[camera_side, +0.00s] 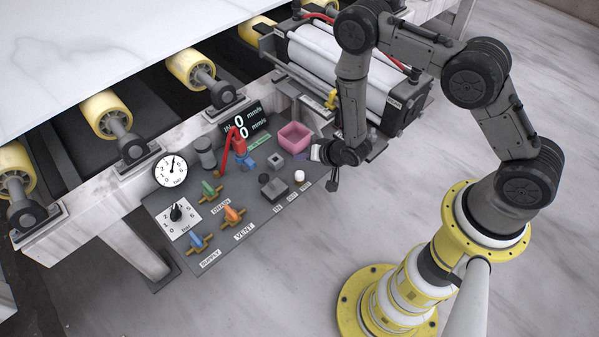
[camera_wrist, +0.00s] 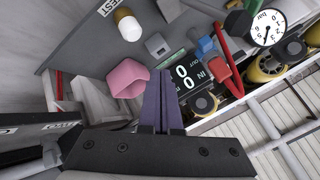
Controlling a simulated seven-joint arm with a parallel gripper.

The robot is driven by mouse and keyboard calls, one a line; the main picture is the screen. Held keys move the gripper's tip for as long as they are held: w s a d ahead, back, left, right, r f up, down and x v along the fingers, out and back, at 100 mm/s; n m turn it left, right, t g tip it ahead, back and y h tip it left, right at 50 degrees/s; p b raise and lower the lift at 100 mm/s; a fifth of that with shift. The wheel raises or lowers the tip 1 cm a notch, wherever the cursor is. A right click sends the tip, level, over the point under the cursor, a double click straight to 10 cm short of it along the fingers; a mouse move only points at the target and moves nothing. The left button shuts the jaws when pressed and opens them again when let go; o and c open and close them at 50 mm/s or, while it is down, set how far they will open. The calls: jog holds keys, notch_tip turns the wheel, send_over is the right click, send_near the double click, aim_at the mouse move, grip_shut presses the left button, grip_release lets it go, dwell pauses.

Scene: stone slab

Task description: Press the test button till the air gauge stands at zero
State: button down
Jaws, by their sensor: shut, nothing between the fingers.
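The round white air gauge (camera_side: 171,170) is at the panel's left in the side view; its needle points roughly upward, off zero. It also shows at the wrist view's upper right (camera_wrist: 267,28). A small white-topped round button (camera_side: 299,176) stands on the panel's right part. In the wrist view, a white and tan button (camera_wrist: 128,25) lies beside a label reading TEST (camera_wrist: 108,7). My gripper (camera_wrist: 160,75) is shut and empty, its purple fingers together. In the side view my gripper (camera_side: 304,155) is above the panel's right edge, beyond the white-topped button and apart from it.
A pink open box (camera_side: 294,138) is close to my gripper. A red handle (camera_side: 239,142), a display with zeros (camera_side: 243,125), a grey block (camera_side: 273,190) and a black knob (camera_side: 177,212) are on the panel. Green, orange and blue valves (camera_side: 198,241) line its front left.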

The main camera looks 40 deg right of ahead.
aim_at(302, 176)
jog(key=shift+f, duration=2.25)
jog(key=shift+f, duration=0.1)
jog(key=shift+f, duration=0.3)
jog(key=shift+f, duration=0.6)
dwell(1.0)
jog(key=shift+r, duration=1)
jog(key=shift+r, duration=2.55)
